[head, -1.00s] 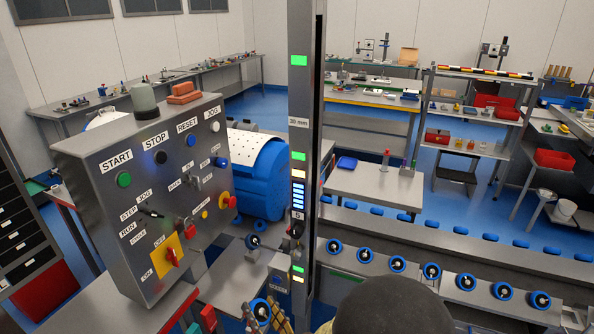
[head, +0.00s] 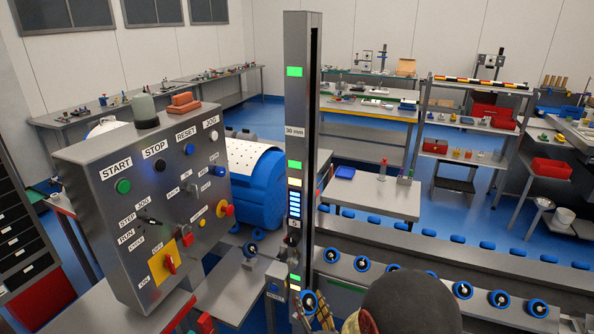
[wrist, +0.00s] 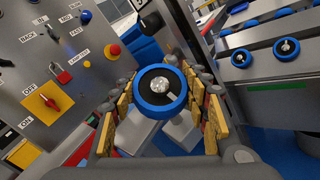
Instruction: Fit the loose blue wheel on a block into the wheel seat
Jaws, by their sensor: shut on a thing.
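The blue wheel (wrist: 149,107) with a silver hub sits between the yellow-padded fingers of my gripper (wrist: 165,105) in the wrist view. My gripper is shut on it. In the head view this wheel (head: 309,301) shows low in the middle, just right of the grey column, with my gripper (head: 322,317) partly cut off by the bottom edge and my dark arm link. I cannot tell which part is the empty wheel seat.
A control box (head: 140,200) with buttons and switches stands close on the left. The tall grey column (head: 297,120) rises beside my gripper. A rail with several blue wheels (head: 362,263) runs to the right. Benches and shelves stand far behind.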

